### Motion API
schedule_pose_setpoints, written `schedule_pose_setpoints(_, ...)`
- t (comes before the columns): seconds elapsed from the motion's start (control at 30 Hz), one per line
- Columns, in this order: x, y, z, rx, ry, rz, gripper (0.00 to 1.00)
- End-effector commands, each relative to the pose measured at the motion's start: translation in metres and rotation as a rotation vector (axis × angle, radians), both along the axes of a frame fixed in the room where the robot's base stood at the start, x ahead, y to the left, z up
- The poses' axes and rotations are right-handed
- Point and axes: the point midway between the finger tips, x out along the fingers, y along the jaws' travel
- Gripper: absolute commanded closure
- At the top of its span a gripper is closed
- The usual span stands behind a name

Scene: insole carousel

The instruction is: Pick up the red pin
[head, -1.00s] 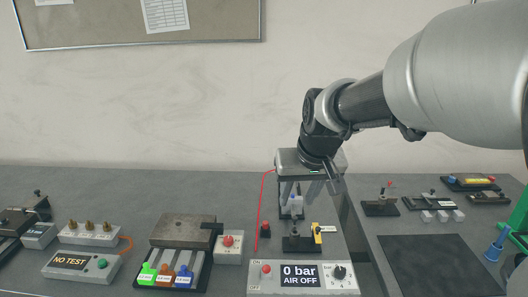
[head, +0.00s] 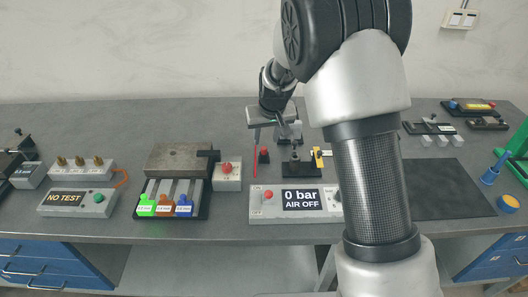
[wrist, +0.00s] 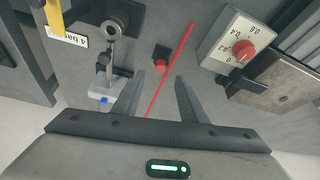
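A small red round-topped piece, which I take to be the red pin (wrist: 161,64), stands in a small black block on the grey bench. In the head view the red pin (head: 264,151) shows left of the small black stand and behind the air panel. My gripper (wrist: 160,77) is open and empty. In the wrist view its fingertips lie either side of the red piece and in front of it, apart from it.
A thin red line (wrist: 171,70) crosses the wrist view beside the pin. A grey box with a red knob (head: 227,170) stands left of the pin, the air panel (head: 262,205) in front. A black stand with a yellow part (head: 302,168) is to the right. My arm hides part of the bench.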

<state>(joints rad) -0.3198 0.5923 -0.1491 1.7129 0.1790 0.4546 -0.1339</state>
Motion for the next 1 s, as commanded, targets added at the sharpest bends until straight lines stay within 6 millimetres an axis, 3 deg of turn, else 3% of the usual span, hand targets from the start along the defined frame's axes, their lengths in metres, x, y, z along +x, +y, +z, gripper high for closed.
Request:
schedule_pose_setpoints(0.27, 0.008, 0.002, -0.02, 0.0, 0.001, -0.001, 0.61)
schedule_pose_setpoints(0.5, 0.021, 0.005, -0.053, 0.0, 0.002, 0.0, 0.61)
schedule_pose_setpoints(0.83, 0.025, 0.006, -0.062, 0.001, -0.001, -0.001, 0.61)
schedule_pose_setpoints(0.87, 0.025, 0.006, -0.062, 0.001, -0.001, -0.001, 0.63)
schedule_pose_setpoints(1.0, 0.025, 0.006, -0.061, 0.0, -0.001, 0.0, 0.87)
